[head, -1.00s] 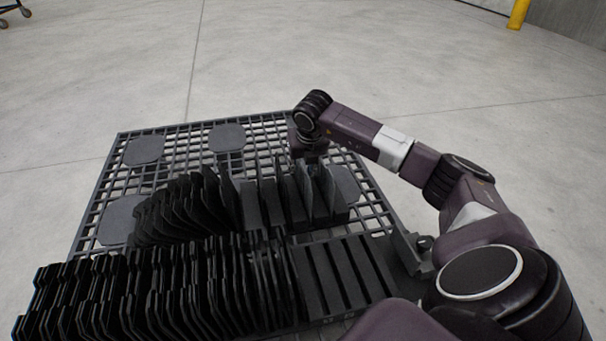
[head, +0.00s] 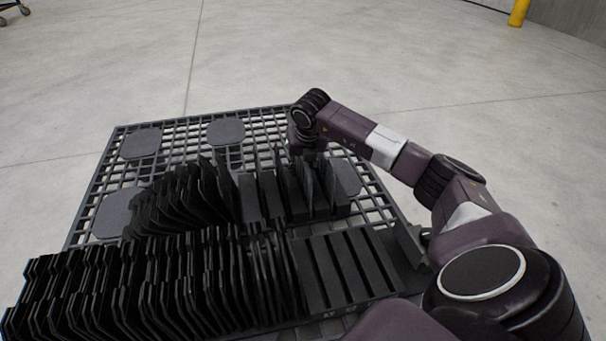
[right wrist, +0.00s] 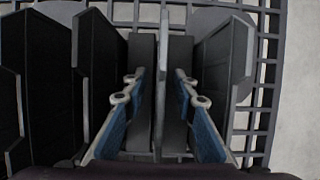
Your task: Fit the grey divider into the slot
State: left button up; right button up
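My right gripper (head: 307,156) is low over the far rack in the head view, fingers down. In the right wrist view its two blue fingers (right wrist: 160,88) stand apart, one on each side of a thin grey divider (right wrist: 161,50) seen nearly edge-on. Gaps show between the fingers and the divider, so the gripper looks open. Whether the divider's lower edge is in a slot is hidden. The far rack's slotted block (head: 262,200) shows left of the gripper, with more upright plates beside it. My left gripper is not in view.
Dark dividers (head: 185,200) crowd the far rack's left part. The near rack (head: 140,285) is full of dividers, with bare slots (head: 345,268) at its right. In the right wrist view, plates stand left (right wrist: 100,75) and right (right wrist: 222,60) of the fingers. The pallet (head: 185,158) lies beneath.

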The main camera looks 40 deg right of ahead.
jog(key=shift+f, duration=0.15)
grip_shut()
dwell(0.6)
